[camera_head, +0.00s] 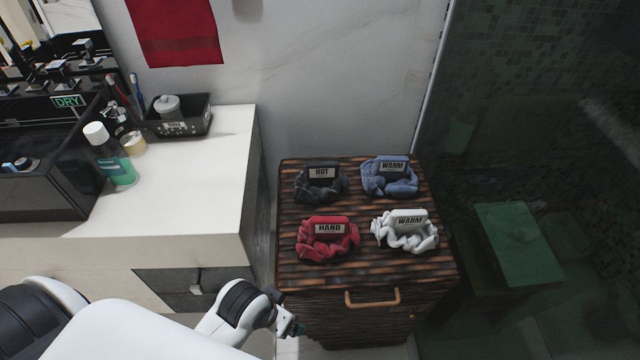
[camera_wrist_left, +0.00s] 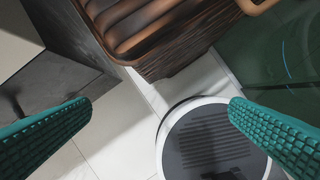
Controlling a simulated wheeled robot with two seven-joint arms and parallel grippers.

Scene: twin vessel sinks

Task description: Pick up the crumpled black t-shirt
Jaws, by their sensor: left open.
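The crumpled black t-shirt (camera_head: 318,189) lies at the back left on top of a dark slatted wooden cabinet (camera_head: 370,272). A tag reading HOT is on it. My left gripper (camera_head: 296,328) is low in front of the cabinet's front left, below its top and apart from the shirt. In the left wrist view its two green ridged fingers (camera_wrist_left: 160,120) are wide apart with nothing between them. The shirt is not in the left wrist view. My right gripper is not in view.
A blue bundle (camera_head: 390,178), a red bundle (camera_head: 327,238) and a white bundle (camera_head: 405,232) share the cabinet top. A white counter (camera_head: 215,170) stands on the left. A dark glass panel (camera_head: 510,150) is on the right. The cabinet has a front handle (camera_head: 372,298).

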